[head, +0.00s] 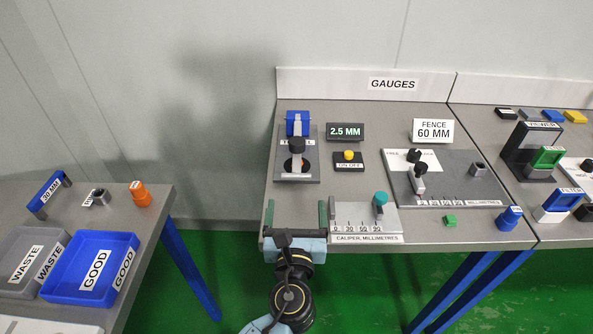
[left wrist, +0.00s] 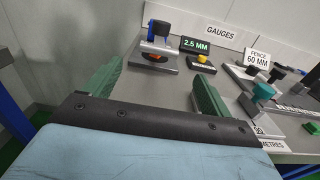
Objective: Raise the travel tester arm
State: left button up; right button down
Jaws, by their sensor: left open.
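The travel tester (head: 312,172) is a grey base plate at the left of the gauges table, with a blue block (head: 293,128) at its back. The tester arm (head: 297,131) is a pale bar reaching forward from the block to a black knob (head: 296,146) over a dark round opening. Something orange shows below the knob in the left wrist view, where the knob (left wrist: 159,28) is also seen. My left gripper (head: 296,216) is open and empty, in front of the tester, with its green fingers apart and not touching it. My right gripper is out of view.
A display (head: 345,131) reads 2.5 MM, beside a yellow button (head: 348,154). The caliper (head: 365,222) lies right of my left gripper, close to its finger. The fence gauge (head: 450,185) is further right. A side table with blue GOOD tray (head: 125,240) stands at left.

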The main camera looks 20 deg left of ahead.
aim_at(296, 179)
pick_arm(q)
jog(key=x, duration=1.1)
jog(key=shift+f+b, duration=0.1)
jog(key=shift+b, duration=0.2)
jog(key=shift+w+a, duration=0.2)
jog(key=shift+w, duration=0.3)
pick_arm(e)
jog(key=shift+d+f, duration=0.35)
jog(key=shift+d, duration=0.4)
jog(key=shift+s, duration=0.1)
pick_arm(q)
jog(key=c, duration=1.4)
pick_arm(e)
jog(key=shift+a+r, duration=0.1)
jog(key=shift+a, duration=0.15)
